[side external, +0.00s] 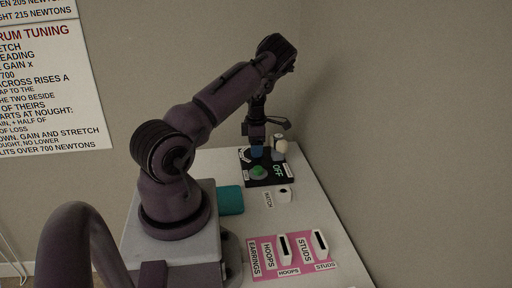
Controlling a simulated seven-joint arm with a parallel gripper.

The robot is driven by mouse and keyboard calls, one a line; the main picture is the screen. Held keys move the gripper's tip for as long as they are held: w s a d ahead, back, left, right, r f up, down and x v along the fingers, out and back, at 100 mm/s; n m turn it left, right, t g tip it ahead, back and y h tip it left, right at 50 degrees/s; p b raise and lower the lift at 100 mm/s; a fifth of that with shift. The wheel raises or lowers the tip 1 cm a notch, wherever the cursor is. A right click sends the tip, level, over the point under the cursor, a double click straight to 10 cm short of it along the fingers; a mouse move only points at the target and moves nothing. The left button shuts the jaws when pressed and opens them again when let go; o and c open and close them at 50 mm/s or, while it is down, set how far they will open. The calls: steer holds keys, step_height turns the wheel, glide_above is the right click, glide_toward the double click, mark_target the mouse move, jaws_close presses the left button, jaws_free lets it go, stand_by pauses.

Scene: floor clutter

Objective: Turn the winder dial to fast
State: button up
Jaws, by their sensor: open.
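The winder looks to be a black box (262,181) near the far end of the white table. A round green-topped knob (259,171), likely the dial, sits on its top. The green word OFF (278,169) is beside the knob. Small white labels (244,155) at the box's edges are too small to read. My gripper (268,140) is open above the far part of the box, behind the knob and apart from it. Its fingers are small and dark here. A blue piece (257,152) and a cream rounded piece (282,147) show just under it.
A white block with a dark opening (285,195) stands by a WATCH label (268,199). A teal box (230,200) is beside my base. A pink mat (262,266) with slotted white holders for hoops and studs lies at the near end. A wall is close behind.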

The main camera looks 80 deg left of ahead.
steer(key=shift+f, duration=0.2)
steer(key=shift+c, duration=0.4)
steer(key=c, duration=0.9)
steer(key=shift+o, duration=0.2)
steer(key=shift+m, duration=0.4)
steer(key=m, duration=0.2)
steer(key=shift+m, duration=0.3)
steer(key=shift+a+r+m, duration=0.1)
steer(key=shift+m, duration=1.7)
